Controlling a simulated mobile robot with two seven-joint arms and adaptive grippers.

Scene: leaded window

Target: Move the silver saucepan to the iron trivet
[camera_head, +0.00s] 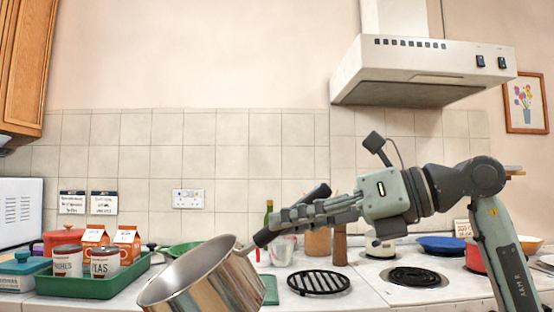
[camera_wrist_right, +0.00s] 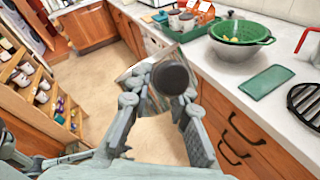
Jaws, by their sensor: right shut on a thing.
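The silver saucepan (camera_head: 203,278) hangs tilted in the air at the front of the counter in the head view, left of the trivet. My right gripper (camera_head: 275,222) is shut on its dark handle. In the right wrist view the handle's dark end (camera_wrist_right: 171,78) lies between my fingers, and most of the pan is hidden behind it. The black iron trivet (camera_head: 318,282) lies flat on the white counter, to the right of the pan, with nothing on it. It also shows at the right edge of the wrist view (camera_wrist_right: 305,105). My left gripper is not in view.
A green tray (camera_head: 95,284) with cans and cartons stands at the left. A green colander (camera_wrist_right: 240,42) and a green board (camera_wrist_right: 266,81) lie left of the trivet. The hob (camera_head: 415,277) is to its right. A wooden pepper mill (camera_head: 340,243) stands behind the trivet.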

